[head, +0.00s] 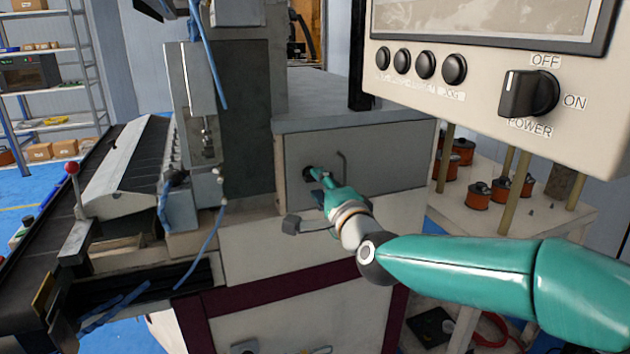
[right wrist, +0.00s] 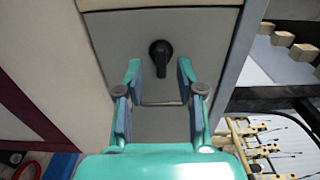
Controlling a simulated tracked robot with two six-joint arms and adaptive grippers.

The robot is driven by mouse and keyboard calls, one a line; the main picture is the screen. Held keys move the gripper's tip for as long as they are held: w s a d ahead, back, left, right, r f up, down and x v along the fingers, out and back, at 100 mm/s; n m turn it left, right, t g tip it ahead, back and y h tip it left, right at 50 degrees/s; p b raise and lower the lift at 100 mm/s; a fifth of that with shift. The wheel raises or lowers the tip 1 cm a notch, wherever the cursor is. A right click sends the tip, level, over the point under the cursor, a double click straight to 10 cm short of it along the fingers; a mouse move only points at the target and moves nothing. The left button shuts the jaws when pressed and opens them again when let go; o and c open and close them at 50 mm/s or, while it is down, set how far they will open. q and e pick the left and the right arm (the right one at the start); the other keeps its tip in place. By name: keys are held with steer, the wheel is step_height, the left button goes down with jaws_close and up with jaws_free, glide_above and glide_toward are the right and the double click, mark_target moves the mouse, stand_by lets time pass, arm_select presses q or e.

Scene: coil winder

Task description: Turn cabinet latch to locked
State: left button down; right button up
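The cabinet latch is a small black turn knob on the grey cabinet panel (head: 400,150). In the right wrist view the latch (right wrist: 161,57) shows whole, its narrow grip pointing down toward my gripper. My right gripper (right wrist: 158,76) is open, with a teal finger on each side of the latch's line and the latch just beyond the tips. No contact shows. In the head view the right gripper (head: 318,176) is at the panel and partly covers the latch (head: 308,172). My left gripper is not in view.
A thin bent handle (head: 343,162) stands out from the panel close to my right gripper. A control box with a power switch (head: 528,93) hangs above my right arm. A table with copper coils (head: 478,196) is to the right.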

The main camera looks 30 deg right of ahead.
steer(key=shift+x, duration=1.4)
steer(key=shift+c, duration=0.3)
jaws_close()
steer(key=shift+a, duration=0.1)
